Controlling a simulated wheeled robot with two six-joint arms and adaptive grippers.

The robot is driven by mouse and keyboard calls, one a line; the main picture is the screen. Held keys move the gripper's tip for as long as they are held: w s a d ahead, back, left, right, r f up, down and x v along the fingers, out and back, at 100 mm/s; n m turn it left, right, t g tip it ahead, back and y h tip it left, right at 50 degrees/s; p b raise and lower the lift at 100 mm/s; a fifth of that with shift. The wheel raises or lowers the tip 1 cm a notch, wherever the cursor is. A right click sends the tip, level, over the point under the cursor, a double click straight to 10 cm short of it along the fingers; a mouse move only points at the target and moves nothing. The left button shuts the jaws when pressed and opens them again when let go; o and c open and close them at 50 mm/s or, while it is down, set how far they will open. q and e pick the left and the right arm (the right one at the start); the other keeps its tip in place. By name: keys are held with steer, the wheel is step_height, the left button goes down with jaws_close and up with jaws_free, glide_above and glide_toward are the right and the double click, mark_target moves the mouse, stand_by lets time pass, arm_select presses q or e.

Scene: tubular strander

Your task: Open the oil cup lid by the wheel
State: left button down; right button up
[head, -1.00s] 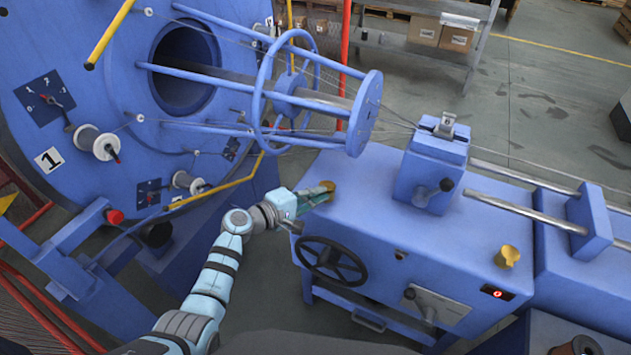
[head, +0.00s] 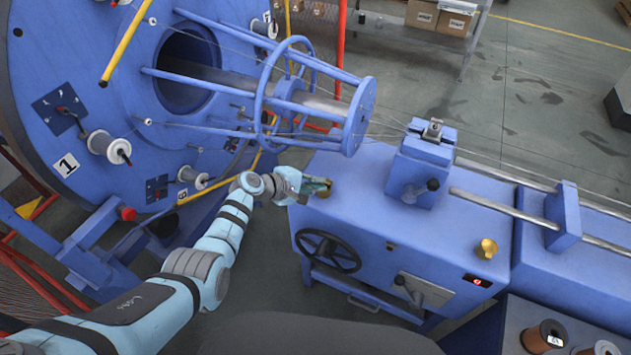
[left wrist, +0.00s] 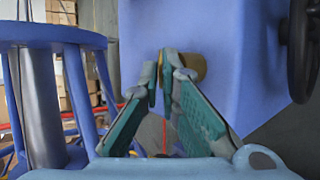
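The brass oil cup by the wheel (head: 323,193) sits on the near left corner of the blue machine housing (head: 370,215), above the black handwheel (head: 327,251). My left gripper (head: 319,184) is at this cup and partly covers it. In the left wrist view, the green fingers (left wrist: 161,72) come nearly together at their tips, with a thin brass piece, seemingly the lid, between them. The cup body (left wrist: 198,66) shows just right of the tips, partly behind the right finger. The lid's exact angle is hard to tell. My right gripper is not in view.
A second brass oil cup (head: 487,248) stands further right on the housing. A blue clamp block (head: 420,168) and steel rods (head: 505,208) lie behind it. The blue strander cage (head: 280,105) hangs close behind my left gripper.

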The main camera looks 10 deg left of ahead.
arm_select(q)
steer(key=c, duration=1.8)
jaws_free()
steer(key=v, duration=1.2)
steer(key=shift+f, duration=0.1)
